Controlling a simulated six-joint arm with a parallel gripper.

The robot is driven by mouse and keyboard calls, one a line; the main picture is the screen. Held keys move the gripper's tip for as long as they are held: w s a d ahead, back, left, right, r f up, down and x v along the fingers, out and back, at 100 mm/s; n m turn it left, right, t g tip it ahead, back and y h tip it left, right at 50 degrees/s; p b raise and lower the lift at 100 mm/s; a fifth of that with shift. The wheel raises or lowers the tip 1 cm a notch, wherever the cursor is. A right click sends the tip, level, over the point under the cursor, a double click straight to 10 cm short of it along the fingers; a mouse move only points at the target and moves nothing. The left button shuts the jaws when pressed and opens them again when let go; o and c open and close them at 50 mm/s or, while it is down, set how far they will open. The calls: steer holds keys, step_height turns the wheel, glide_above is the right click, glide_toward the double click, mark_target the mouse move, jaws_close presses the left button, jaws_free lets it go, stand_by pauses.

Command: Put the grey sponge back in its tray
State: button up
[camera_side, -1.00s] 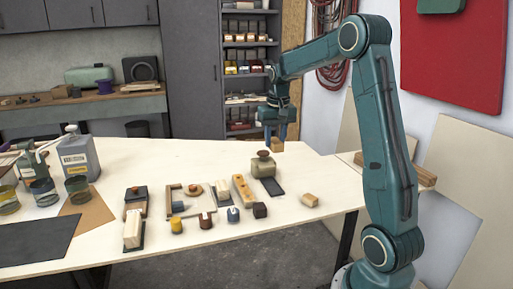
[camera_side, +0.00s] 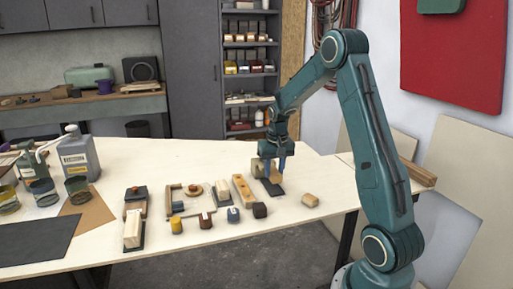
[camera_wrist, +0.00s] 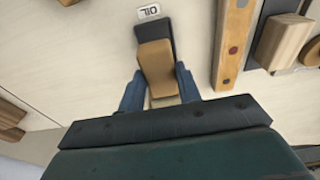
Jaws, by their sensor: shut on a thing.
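My gripper (camera_side: 275,168) is low over the back half of the table. In the wrist view my gripper (camera_wrist: 158,88) has its blue fingers shut on a tan block (camera_wrist: 155,62). The block looks tan rather than grey. A dark flat tray (camera_wrist: 153,30), with a white label reading OIL beside its end, lies beneath and beyond the block. The tray also shows in the side view (camera_side: 272,188), just in front of the fingers. The block overlaps the tray in the wrist view; I cannot tell whether they touch. No plainly grey sponge stands out.
A wooden bar with holes (camera_side: 243,190) lies left of the tray. A small wooden block (camera_side: 310,200) lies to the right. Several small items stand further left. The table's right end is mostly clear.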

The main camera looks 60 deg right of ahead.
mark_target(274, 172)
steer(key=shift+f, duration=1.85)
steer(key=shift+f, duration=0.1)
steer(key=o, duration=0.9)
steer(key=r, duration=0.8)
steer(key=s+a+r, duration=0.1)
steer(key=r, duration=0.3)
steer(key=shift+r, duration=0.1)
